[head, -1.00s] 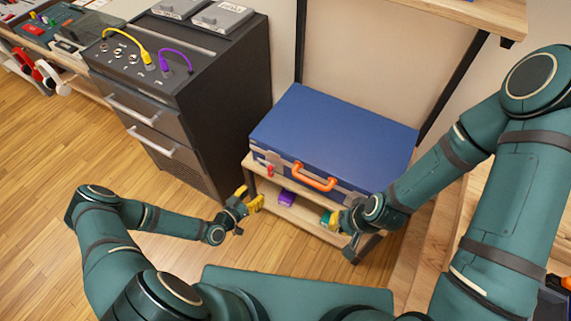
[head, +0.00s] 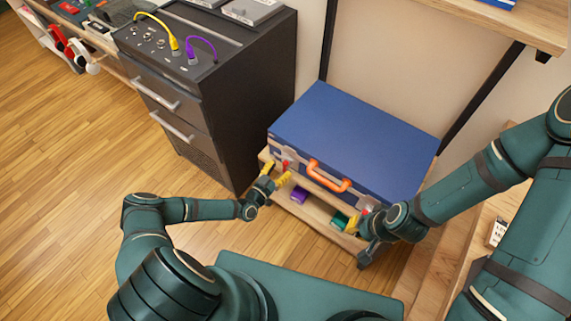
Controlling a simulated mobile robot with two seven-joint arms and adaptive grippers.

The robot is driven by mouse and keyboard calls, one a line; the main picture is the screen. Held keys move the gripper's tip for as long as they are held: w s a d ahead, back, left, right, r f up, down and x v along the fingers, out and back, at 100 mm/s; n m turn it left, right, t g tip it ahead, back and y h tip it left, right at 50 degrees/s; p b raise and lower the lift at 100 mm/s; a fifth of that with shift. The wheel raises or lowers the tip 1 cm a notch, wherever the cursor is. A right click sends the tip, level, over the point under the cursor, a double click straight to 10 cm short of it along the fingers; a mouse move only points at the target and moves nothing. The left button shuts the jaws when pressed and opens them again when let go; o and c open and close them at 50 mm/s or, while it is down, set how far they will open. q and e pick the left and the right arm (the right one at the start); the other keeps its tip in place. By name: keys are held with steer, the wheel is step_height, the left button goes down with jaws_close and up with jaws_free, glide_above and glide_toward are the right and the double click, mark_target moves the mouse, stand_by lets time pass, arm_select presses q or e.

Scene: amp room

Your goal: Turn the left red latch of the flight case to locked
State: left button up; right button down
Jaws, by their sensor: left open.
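The blue flight case (head: 350,135) lies flat on a wooden shelf unit, with an orange handle (head: 328,177) on its front. The left red latch (head: 285,163) is on the front, left of the handle; its exact angle is too small to tell. My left gripper (head: 276,173) is open, its yellow fingertips just in front of and below this latch. I cannot tell whether they touch it. A second red latch (head: 364,212) shows at the right end of the front. My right gripper (head: 354,224) is beside it, partly hidden by its own wrist.
A purple block (head: 299,195) and a green block (head: 339,220) sit on the lower shelf (head: 317,208) under the case. A dark drawer cabinet (head: 235,110) with yellow and purple cables stands close on the left. The wood floor (head: 70,200) is clear at left.

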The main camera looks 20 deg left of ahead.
mark_target(284, 165)
arm_select(q)
steer(key=shift+x, duration=1.75)
jaws_close()
